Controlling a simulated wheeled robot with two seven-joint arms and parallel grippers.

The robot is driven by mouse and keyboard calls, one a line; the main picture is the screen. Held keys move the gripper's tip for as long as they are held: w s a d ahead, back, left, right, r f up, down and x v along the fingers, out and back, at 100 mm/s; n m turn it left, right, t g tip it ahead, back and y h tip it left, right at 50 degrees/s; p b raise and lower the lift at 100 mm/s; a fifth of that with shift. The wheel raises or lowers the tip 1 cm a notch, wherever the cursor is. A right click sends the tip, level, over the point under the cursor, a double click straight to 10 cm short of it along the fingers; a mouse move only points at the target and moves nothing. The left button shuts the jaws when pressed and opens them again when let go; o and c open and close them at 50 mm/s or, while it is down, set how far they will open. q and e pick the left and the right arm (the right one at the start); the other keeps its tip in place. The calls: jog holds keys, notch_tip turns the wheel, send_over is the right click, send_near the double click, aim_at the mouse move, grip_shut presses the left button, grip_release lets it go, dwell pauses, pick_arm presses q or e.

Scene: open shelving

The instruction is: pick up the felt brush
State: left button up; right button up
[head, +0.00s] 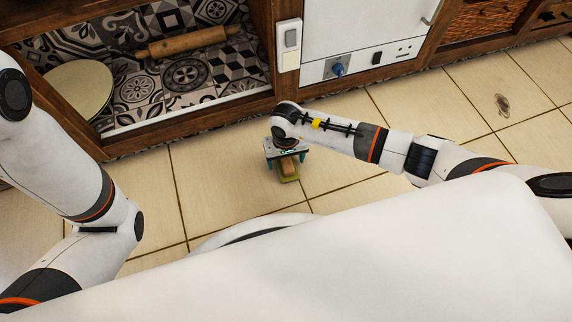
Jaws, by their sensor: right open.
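The felt brush (289,171) lies on the tiled floor near the middle of the head view. It looks like a small block with a brown top and a yellow-green edge. My right gripper (288,159) is open right over the brush, with its fingers on either side of the block. The gripper hides the far end of the brush, and I cannot tell whether the fingers touch it. My left arm comes in at the left, but its gripper is out of view.
An open wooden shelf (190,112) stands behind, holding a rolling pin (190,43) and a round board (78,89). A white cabinet front (362,30) is to its right. A small dark object (502,104) lies on the floor at far right. Floor around the brush is clear.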

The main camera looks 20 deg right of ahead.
jog(key=shift+r, duration=0.1)
jog(key=c, duration=1.1)
jog(key=shift+o, duration=0.2)
notch_tip(320, 180, up, 9)
jog(key=p, duration=0.6)
jog(key=shift+r+p, duration=0.1)
jog(key=shift+p, duration=0.3)
jog(key=shift+r, duration=0.4)
